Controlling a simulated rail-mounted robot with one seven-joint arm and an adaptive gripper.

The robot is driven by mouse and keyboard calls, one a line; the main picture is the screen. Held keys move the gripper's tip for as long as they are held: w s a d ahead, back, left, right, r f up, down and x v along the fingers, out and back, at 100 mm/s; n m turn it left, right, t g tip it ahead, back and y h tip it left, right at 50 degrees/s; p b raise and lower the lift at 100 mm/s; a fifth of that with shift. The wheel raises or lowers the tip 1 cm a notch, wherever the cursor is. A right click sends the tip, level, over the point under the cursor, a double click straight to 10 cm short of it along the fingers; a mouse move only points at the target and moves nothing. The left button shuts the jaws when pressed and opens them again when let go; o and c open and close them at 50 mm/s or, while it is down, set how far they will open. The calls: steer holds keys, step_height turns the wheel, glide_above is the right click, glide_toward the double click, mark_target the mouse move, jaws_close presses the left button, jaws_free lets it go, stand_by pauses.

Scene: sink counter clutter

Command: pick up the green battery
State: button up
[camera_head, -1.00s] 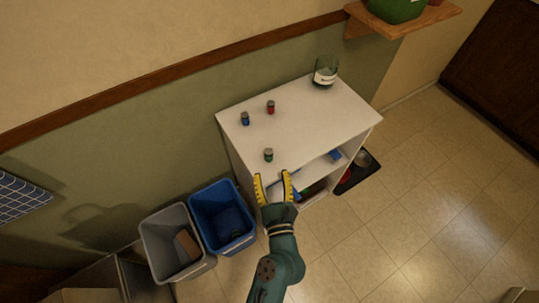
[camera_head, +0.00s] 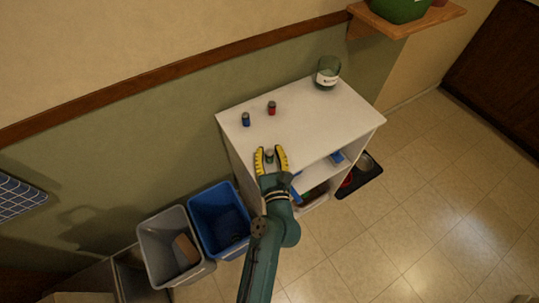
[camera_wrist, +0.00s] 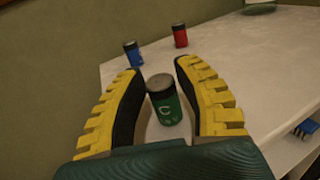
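The green battery (camera_wrist: 166,107) stands upright on the white cabinet top, with a dark grey cap. In the head view the green battery (camera_head: 269,155) shows between my fingertips. My gripper (camera_head: 270,152) is open, with one yellow-edged finger on each side of the battery. In the wrist view my gripper (camera_wrist: 157,75) shows a gap between the battery and the right finger; the left finger is close to it, and I cannot tell if it touches.
A blue battery (camera_head: 246,119) and a red battery (camera_head: 271,108) stand farther back on the white cabinet top (camera_head: 320,115). A glass jar (camera_head: 327,73) stands at its back right corner. Blue (camera_head: 220,222) and grey (camera_head: 172,247) bins stand on the floor at left.

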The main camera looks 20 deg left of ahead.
jaws_close()
